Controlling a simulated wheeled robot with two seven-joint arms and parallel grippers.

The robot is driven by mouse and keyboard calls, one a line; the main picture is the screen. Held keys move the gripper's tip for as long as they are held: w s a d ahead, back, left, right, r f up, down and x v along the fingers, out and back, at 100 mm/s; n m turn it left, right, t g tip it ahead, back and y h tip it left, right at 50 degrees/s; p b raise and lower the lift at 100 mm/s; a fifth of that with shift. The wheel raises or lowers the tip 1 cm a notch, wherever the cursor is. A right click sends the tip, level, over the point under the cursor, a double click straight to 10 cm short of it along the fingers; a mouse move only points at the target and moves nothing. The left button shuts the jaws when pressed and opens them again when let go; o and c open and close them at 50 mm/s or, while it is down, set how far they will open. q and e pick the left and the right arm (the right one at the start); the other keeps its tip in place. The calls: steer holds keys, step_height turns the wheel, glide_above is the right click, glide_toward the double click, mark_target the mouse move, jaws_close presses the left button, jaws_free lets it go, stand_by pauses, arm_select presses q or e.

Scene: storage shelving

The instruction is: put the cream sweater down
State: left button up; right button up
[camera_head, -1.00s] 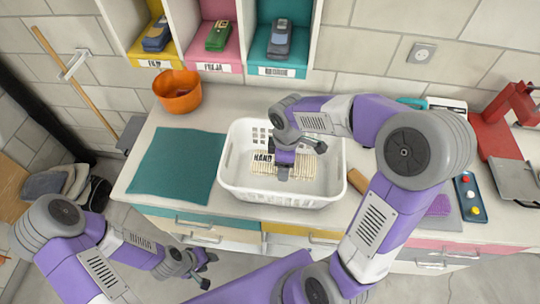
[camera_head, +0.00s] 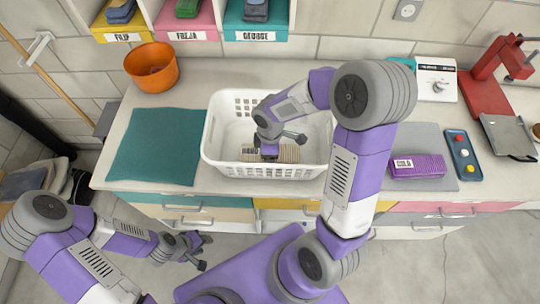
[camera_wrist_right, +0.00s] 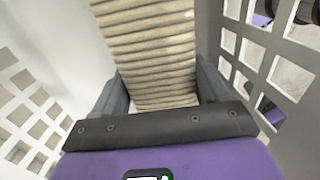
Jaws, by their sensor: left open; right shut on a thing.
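The cream sweater (camera_head: 289,153) is a ribbed, folded bundle inside the white basket (camera_head: 263,171), near its front wall. Its lower part is hidden behind that wall in the head view. My right gripper (camera_head: 268,154) reaches down into the basket and is shut on the sweater. In the right wrist view, the sweater (camera_wrist_right: 150,45) lies between the two grey fingers (camera_wrist_right: 160,88), with basket walls on both sides. I cannot tell whether the sweater touches the basket floor. My left gripper (camera_head: 201,252) is open and empty, in front of the counter, away from the basket.
A teal mat (camera_head: 157,147) lies left of the basket, with an orange bowl (camera_head: 151,68) behind it. A folded purple item (camera_head: 417,166) lies on a grey mat to the right, beside a button panel (camera_head: 463,156). Labelled cubbies (camera_head: 180,37) stand behind.

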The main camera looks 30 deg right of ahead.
steer(key=shift+f, duration=0.75)
steer(key=shift+f, duration=0.1)
steer(key=o, duration=1.1)
step_height(320, 180, up, 12)
steer(key=p, duration=0.2)
steer(key=shift+p, duration=0.3)
steer(key=shift+r, duration=0.2)
